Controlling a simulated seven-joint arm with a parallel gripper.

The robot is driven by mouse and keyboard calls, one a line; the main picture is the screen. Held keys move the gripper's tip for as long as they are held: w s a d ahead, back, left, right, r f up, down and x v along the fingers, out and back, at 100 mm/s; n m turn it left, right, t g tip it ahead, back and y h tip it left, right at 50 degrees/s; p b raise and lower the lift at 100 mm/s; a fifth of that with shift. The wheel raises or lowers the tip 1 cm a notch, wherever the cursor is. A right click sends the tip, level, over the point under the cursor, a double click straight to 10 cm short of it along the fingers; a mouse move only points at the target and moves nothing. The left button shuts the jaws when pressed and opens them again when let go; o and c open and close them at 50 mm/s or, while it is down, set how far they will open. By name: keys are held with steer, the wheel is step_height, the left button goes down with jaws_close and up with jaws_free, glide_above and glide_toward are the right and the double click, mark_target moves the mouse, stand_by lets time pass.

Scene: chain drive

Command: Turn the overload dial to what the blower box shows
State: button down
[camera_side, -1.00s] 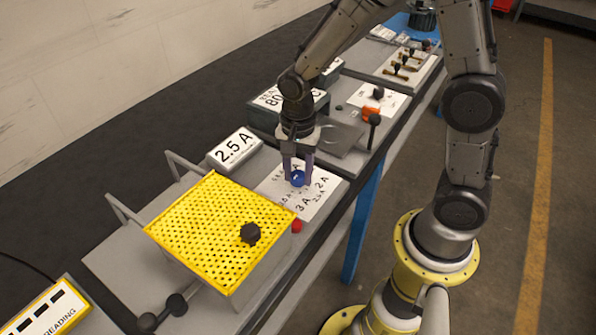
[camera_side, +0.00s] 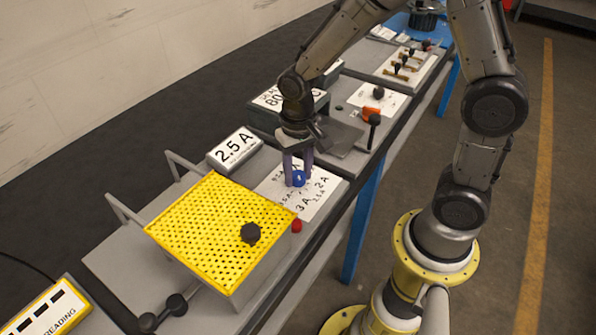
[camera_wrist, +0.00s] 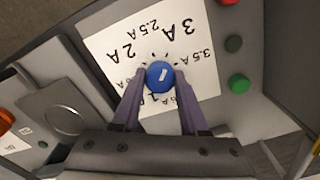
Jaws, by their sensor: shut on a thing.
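The blue overload dial (camera_side: 299,178) sits on a white scale card (camera_side: 318,203) printed with amp values. My gripper (camera_side: 298,180) points down, its two fingers closed on either side of the dial. In the wrist view the dial (camera_wrist: 160,76) lies between the fingertips and carries a short white mark, slightly slanted. The values 2 A, 2.5 A, 3 A and 3.5 A show upside down around it there; the fingers partly cover the lower values. I cannot tell which value the mark points to. A white box (camera_side: 234,149) left of the card reads 2.5 A.
A yellow perforated guard (camera_side: 215,240) with a black knob stands close to the card at front left. A red button (camera_side: 297,226) sits beside it. Behind my gripper are a grey box, partly hidden, and an orange-and-black lever (camera_side: 372,120). A green button (camera_wrist: 239,84) shows in the wrist view.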

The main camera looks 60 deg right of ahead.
mark_target(298, 174)
steer(key=n, duration=0.4)
steer(key=shift+r+n, duration=0.1)
steer(key=shift+n, duration=2)
steer(key=shift+c, duration=2.2)
jaws_free()
step_height(298, 174, up, 14)
